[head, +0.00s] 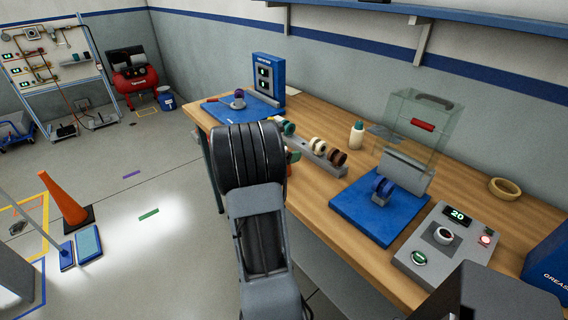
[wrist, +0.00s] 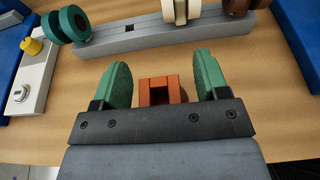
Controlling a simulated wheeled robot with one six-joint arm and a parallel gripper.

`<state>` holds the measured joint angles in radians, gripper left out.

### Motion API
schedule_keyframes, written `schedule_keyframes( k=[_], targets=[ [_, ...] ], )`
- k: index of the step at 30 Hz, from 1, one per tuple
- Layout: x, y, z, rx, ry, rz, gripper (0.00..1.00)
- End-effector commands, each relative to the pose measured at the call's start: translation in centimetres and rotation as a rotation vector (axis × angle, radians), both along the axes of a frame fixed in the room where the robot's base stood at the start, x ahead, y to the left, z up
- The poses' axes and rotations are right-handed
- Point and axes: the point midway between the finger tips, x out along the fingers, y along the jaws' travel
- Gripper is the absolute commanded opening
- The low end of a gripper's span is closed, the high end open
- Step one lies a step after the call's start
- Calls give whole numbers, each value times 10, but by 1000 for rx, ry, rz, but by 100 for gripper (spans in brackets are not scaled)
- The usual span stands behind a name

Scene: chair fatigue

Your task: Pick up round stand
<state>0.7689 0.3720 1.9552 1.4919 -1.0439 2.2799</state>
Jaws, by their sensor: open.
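My gripper (wrist: 162,82) is open, with two green fingertips spread apart. An orange-brown block with a square notch (wrist: 160,91) shows in the gap between the fingertips in the wrist view; I cannot tell whether it is touched. In the head view my arm hides most of my gripper, and a bit of green and orange shows just right of the arm. No thing is plainly a round stand; a small grey round piece with a dark purple top (head: 238,98) sits on the blue board at the back left, away from my gripper.
A grey rack (wrist: 150,37) with several coloured wheels lies just beyond my fingertips.

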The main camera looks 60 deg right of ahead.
Motion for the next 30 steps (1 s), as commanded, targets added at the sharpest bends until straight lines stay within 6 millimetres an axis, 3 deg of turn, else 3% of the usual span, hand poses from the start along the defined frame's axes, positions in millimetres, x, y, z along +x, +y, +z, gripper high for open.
schedule_keyframes(
  k=[8,26,30],
  targets=[
    [0,-1,-1,0,0,1,66],
    [0,-1,0,0,0,1,8],
    [0,-1,1,-2,-1,1,8]
  ],
)
